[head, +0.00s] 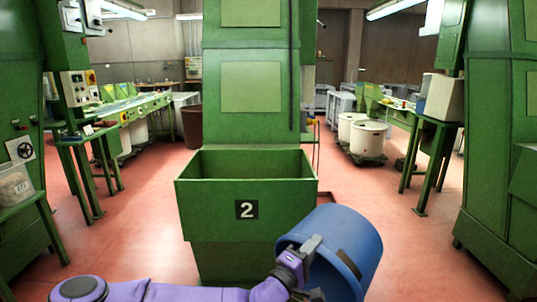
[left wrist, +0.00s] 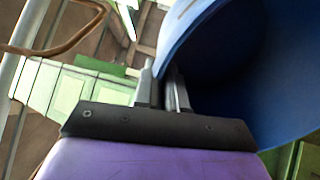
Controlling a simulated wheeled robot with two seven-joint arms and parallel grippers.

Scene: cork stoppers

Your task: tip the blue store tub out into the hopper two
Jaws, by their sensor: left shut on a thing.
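The blue store tub (head: 358,232) is at the lower middle right in the head view, in front of the right corner of hopper two. It is tilted well over on its side, with its mouth toward the lower left. My left gripper (head: 308,252) is shut on the tub's rim. In the left wrist view the fingers (left wrist: 163,90) pinch the edge of the blue tub (left wrist: 225,60). Hopper two (head: 210,212) is a green open-topped bin with a white 2 on a black plate. Its inside looks empty where visible. I see no contents in the tub. My right gripper is out of view.
A tall green machine column (head: 250,100) rises behind the hopper. Green cabinets (head: 500,130) stand on both sides. A small table with a clear bin (head: 14,186) is at the left edge. White drums (head: 367,138) stand behind at right. Red floor (head: 400,235) is clear around the hopper.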

